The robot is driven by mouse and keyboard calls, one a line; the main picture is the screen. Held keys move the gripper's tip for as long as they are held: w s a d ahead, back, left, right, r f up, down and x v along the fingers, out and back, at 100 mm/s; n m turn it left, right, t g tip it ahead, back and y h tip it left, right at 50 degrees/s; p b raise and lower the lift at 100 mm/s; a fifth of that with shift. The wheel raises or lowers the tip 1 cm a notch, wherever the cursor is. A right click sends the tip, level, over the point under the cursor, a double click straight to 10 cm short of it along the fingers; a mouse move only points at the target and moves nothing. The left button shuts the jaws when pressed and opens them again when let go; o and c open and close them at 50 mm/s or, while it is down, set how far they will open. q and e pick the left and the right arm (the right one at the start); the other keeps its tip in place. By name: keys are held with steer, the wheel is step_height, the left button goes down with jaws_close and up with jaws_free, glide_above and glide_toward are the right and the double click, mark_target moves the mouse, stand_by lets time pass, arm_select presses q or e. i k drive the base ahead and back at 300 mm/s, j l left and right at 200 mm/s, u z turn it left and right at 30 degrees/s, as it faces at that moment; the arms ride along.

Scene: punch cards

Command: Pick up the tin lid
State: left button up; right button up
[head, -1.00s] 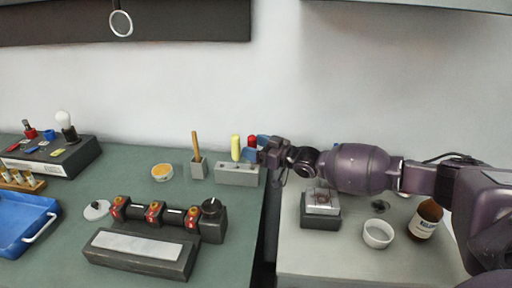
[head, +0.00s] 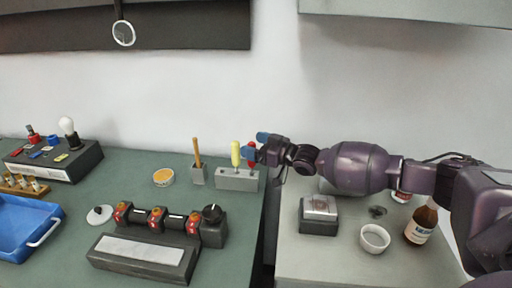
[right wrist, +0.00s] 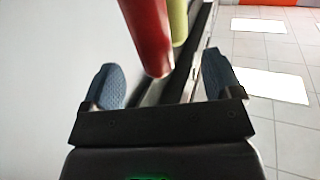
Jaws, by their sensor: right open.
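A pale round lid with a small dark knob (head: 99,215), which I take to be the tin lid, lies on the green bench at the left in the head view. A small round tin with yellow-orange contents (head: 163,177) stands farther back. My right gripper (head: 256,146) is open by the holder at the back right of the bench, far from the lid. In the right wrist view, a red handle (right wrist: 148,30) shows between and beyond its blue fingertips, and nothing is clearly gripped. My left gripper is not in view.
A grey holder (head: 237,181) carries a yellow handle (head: 235,154) and a red one. A black device with knob (head: 211,226) and a blue tray (head: 20,225) flank the lid. On the right table are a dark box (head: 318,226), white cup (head: 375,239) and brown bottle (head: 421,222).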

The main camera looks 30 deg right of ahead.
mark_target(100, 214)
steer(key=k+j, duration=0.65)
steer(key=k, duration=0.25)
